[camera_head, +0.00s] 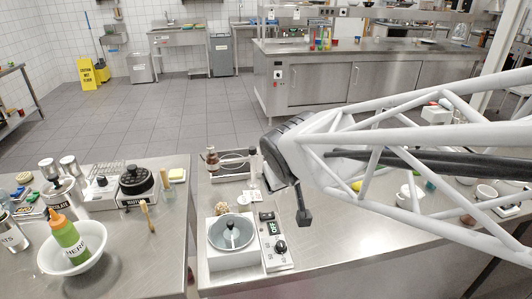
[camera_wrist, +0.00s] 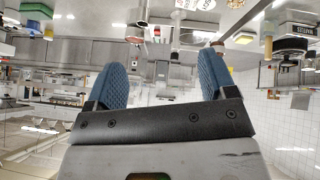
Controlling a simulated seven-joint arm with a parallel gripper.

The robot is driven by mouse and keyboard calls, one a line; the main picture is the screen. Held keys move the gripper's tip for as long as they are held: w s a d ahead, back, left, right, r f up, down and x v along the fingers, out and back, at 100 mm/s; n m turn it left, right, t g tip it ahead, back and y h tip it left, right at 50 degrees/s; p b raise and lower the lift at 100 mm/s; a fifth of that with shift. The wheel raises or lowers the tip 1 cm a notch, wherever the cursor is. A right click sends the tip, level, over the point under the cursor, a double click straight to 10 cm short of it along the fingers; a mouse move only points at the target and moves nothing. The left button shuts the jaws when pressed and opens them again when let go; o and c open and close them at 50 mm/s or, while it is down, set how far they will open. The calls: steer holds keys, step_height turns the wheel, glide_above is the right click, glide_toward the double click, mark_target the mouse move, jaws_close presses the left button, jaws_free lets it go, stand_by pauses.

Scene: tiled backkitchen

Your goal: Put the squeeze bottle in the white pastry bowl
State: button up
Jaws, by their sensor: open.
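The squeeze bottle (camera_head: 68,238), green with an orange nozzle and a pale label, is at the left in the head view. It stands tilted inside the white pastry bowl (camera_head: 88,268), its lower part within the rim. The bowl sits on the left steel counter near the front edge. My gripper (camera_wrist: 162,68) shows two blue finger pads spread apart with nothing between them in the wrist view. In the head view my arm reaches in from the right, and its hand is over the right counter, well away from the bottle and bowl.
A scale-like appliance with a grey bowl (camera_head: 231,232) stands on the right counter (camera_head: 340,255). A gap separates the counters. Cups and small items lie farther right, partly behind my arm.

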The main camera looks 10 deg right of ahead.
steer(key=s+d+m+g, duration=0.1)
steer(key=s+g, duration=0.1)
steer(key=s, duration=0.5)
steer(key=s+d+m+g+y, duration=0.1)
steer(key=s+d+g, duration=0.1)
steer(key=s, duration=0.5)
steer(key=shift+s+f+m+g, duration=0.3)
steer(key=shift+f, duration=0.1)
steer(key=shift+d, duration=0.1)
